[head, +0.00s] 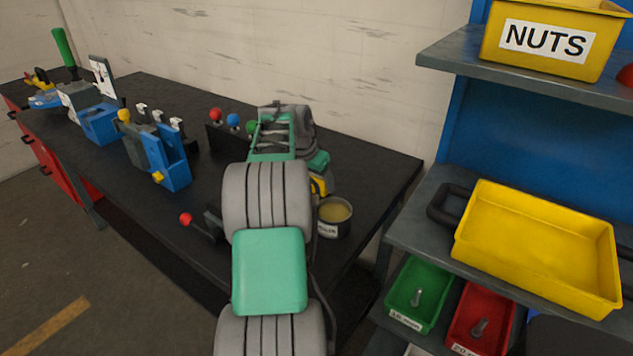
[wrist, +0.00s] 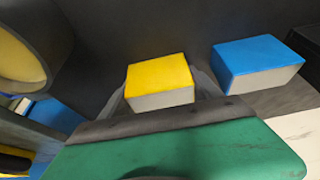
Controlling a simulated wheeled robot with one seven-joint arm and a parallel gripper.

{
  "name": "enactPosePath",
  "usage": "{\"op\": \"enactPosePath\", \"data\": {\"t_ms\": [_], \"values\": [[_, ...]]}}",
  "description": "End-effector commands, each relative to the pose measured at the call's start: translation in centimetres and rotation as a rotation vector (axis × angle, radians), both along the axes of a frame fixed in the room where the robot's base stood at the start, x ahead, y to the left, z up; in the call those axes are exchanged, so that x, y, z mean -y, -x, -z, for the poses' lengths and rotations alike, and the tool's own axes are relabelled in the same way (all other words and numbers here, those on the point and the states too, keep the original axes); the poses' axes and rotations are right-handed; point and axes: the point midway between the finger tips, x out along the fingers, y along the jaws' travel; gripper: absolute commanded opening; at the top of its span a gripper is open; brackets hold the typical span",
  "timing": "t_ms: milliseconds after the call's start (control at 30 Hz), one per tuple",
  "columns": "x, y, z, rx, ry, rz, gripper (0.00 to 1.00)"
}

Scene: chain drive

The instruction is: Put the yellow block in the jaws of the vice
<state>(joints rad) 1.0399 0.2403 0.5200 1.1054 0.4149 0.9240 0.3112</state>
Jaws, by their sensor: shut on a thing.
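The yellow block (wrist: 158,75) has a yellow top and pale sides. In the wrist view it sits between the dark fingers of my gripper (wrist: 160,92), which is shut on it. A dark surface lies behind the block. In the head view my arm hides most of the gripper; a small yellow patch shows beside it, but I cannot tell if it is the block. A blue and grey device (head: 166,160) with yellow knobs, which looks like the vice, stands on the bench, left of my arm and apart from it. The gap between its parts is hard to make out.
A blue block (wrist: 258,65) lies right of the yellow one. A labelled can (head: 333,217) stands on the dark bench (head: 375,165) near my gripper. A red-ball lever (head: 200,225) is left of my arm. Shelves with a yellow tray (head: 535,245) stand right.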

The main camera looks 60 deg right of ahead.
Motion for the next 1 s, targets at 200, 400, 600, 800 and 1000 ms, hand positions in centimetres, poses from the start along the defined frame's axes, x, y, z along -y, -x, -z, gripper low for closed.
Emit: {"op": "enactPosePath", "data": {"t_ms": [200,400,600,800,1000], "values": [[-0.01,0.0,-0.02,0.0,0.0,0.0,0.38],[-0.01,0.0,-0.02,0.0,0.0,0.0,0.21],[-0.01,-0.01,-0.02,0.0,0.0,0.0,0.05],[0.15,-0.08,-0.48,0.004,0.008,0.0,0.0],[0.17,-0.08,-0.8,0.004,0.009,0.0,0.0]]}}
